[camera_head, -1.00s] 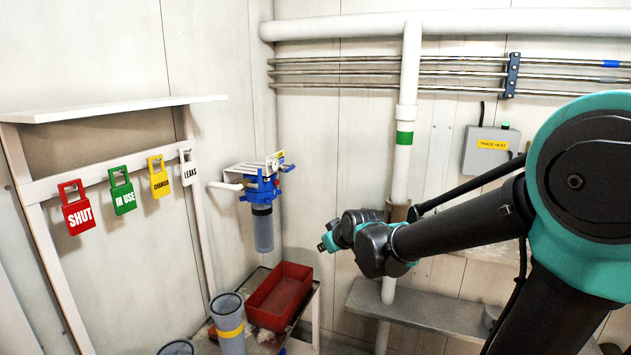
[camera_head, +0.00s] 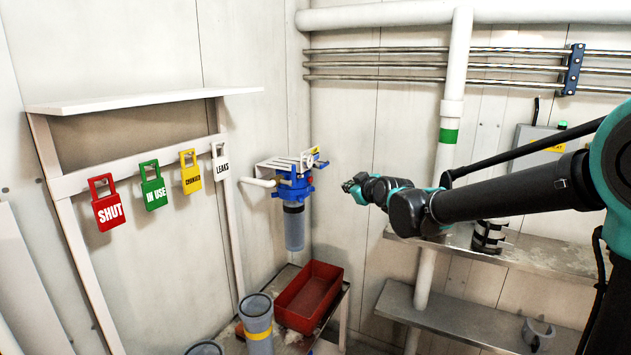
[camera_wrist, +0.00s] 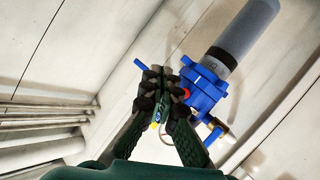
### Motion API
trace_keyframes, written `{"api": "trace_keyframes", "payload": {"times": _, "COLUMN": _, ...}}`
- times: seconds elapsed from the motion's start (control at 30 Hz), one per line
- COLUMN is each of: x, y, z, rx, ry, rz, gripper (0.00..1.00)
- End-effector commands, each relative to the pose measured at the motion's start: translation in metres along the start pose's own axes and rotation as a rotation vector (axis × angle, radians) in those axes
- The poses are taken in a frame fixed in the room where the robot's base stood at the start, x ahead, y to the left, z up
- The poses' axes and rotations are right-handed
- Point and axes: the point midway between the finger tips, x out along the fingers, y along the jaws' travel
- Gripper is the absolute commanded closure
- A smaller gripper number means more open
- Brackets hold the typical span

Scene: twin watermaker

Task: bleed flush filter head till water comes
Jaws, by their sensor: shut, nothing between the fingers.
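The flush filter has a blue head (camera_head: 293,188) and a clear grey-blue bowl (camera_head: 294,228) hanging under it, on a white wall bracket (camera_head: 285,165) in the corner. In the wrist view the blue head (camera_wrist: 205,88) shows behind my fingers, with the bowl (camera_wrist: 243,35) above it. A blue lever (camera_wrist: 140,65) and a small red ring on the head show beside the fingers. My gripper (camera_head: 350,185) is to the right of the head and apart from it in the head view. Its fingers (camera_wrist: 165,75) are together and hold nothing. No water is visible.
A red tray (camera_head: 308,297) sits on a low stand below the filter. A grey cylinder with a yellow band (camera_head: 257,325) stands beside it. Coloured tags, including a red SHUT tag (camera_head: 107,203), hang at left. A white vertical pipe (camera_head: 450,120) stands behind my arm.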

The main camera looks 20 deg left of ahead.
Motion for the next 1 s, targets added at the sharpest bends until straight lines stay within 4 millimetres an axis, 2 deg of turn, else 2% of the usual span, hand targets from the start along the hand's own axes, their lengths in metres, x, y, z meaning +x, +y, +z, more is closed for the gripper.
{"api": "trace_keyframes", "payload": {"times": 0.23, "x": 0.01, "y": -0.007, "z": -0.007, "rx": -0.001, "ry": 0.0, "rz": -0.001, "gripper": 1.0}}
{"api": "trace_keyframes", "payload": {"times": 0.7, "x": 0.05, "y": -0.037, "z": -0.036, "rx": -0.001, "ry": -0.001, "rz": -0.002, "gripper": 1.0}}
{"api": "trace_keyframes", "payload": {"times": 1.0, "x": 0.061, "y": -0.044, "z": -0.044, "rx": 0.0, "ry": -0.001, "rz": 0.0, "gripper": 1.0}}
